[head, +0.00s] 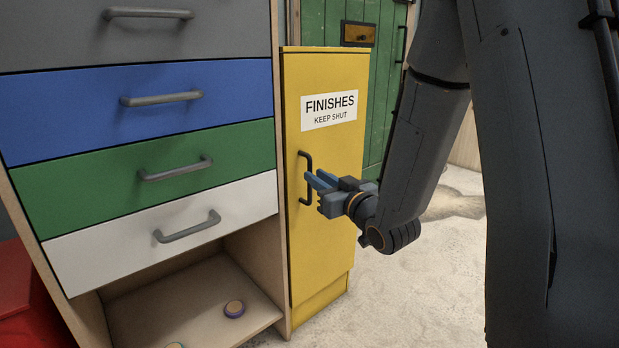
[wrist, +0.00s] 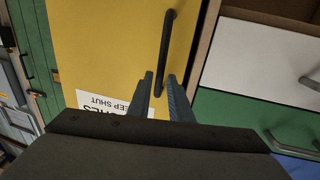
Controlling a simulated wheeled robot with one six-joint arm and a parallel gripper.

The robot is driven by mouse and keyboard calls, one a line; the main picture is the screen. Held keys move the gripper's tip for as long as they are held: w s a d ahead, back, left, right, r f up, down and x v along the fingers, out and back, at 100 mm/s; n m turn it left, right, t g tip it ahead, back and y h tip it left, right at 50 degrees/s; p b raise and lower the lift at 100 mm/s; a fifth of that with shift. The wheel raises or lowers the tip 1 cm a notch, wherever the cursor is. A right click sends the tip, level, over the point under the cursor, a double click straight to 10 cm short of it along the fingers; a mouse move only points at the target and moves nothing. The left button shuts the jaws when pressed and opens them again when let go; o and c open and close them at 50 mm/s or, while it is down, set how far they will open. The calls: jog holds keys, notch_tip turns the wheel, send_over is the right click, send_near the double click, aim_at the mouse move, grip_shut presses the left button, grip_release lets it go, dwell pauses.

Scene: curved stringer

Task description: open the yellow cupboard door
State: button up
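The yellow cupboard door (head: 325,225) with its "FINISHES KEEP SHUT" label (head: 329,110) is closed. It also fills the middle of the upside-down wrist view (wrist: 105,45). A black vertical bar handle (head: 304,160) is on the door's left side, and it shows in the wrist view (wrist: 166,40). My gripper (head: 312,178) is at the handle, pointing toward the door. In the wrist view my open fingers (wrist: 160,76) lie either side of the handle's line, with a gap between them. I cannot tell whether they touch it.
A drawer unit with grey, blue, green and white (head: 170,232) drawers stands left of the cupboard, its handles sticking out. A small round item (head: 234,309) lies on its lower shelf. A green door (head: 383,95) stands behind. The pale floor (head: 420,270) right of the cupboard looks clear.

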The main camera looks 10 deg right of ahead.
jog(key=b+x, duration=0.1)
jog(key=x, duration=0.3)
jog(key=shift+w, duration=0.2)
grip_shut()
